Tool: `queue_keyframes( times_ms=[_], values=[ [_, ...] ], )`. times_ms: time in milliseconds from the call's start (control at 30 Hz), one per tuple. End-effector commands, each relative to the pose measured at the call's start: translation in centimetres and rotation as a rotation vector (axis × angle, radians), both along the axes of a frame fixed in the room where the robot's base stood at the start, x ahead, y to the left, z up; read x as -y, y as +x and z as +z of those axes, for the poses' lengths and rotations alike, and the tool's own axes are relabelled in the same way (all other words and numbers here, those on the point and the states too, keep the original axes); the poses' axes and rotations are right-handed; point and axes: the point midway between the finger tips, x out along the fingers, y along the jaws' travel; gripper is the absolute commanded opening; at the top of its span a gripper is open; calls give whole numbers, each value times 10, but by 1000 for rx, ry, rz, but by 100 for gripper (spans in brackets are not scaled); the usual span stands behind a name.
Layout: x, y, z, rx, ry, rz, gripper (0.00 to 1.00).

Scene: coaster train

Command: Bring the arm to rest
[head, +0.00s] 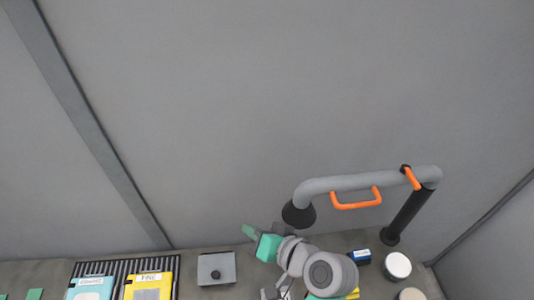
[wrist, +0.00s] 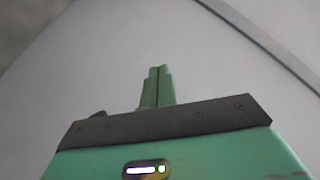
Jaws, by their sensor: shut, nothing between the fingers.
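My gripper (head: 249,232) shows in the head view at the lower middle, its green fingers pointing up and left, above the back of the bench. In the wrist view my gripper (wrist: 158,72) has its two green fingers pressed together, with nothing between them. Behind the fingers there is only plain grey wall. My arm is folded low in the head view and its lower part is cut off by the bottom edge.
A grey extraction pipe (head: 345,184) with orange handles and a black nozzle (head: 298,214) hangs right of my gripper. A grey box with a black knob (head: 216,268), a yellow bin (head: 150,285) and a cyan bin (head: 90,288) stand left. A white-topped round container (head: 398,265) stands right.

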Motion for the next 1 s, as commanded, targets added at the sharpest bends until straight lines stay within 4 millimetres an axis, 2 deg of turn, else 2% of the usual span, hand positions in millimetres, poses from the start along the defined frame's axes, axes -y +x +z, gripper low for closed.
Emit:
queue_keyframes(
  times_ms=[67,133,167,200,267,300,367,400,467,500,567,600,800,900,1000],
  values=[
    [3,17,38,150,-107,-86,0],
    [7,27,86,307,-198,-181,0],
    [9,28,109,384,-233,-226,0],
    [11,26,143,491,-277,-289,0],
    [15,16,194,651,-328,-385,0],
    [17,4,227,754,-353,-447,0],
    [20,-18,271,896,-379,-533,0],
    [21,-36,298,987,-389,-589,0],
    [23,-66,334,1115,-399,-668,0],
    [25,-88,355,1196,-402,-721,0],
    [27,-124,383,1313,-400,-799,0],
    [28,-118,427,1299,-401,-794,0],
    [28,-115,523,1284,-393,-786,0],
    [27,-115,564,1280,-388,-783,0],
    [27,-114,591,1278,-385,-781,0]
  ],
)
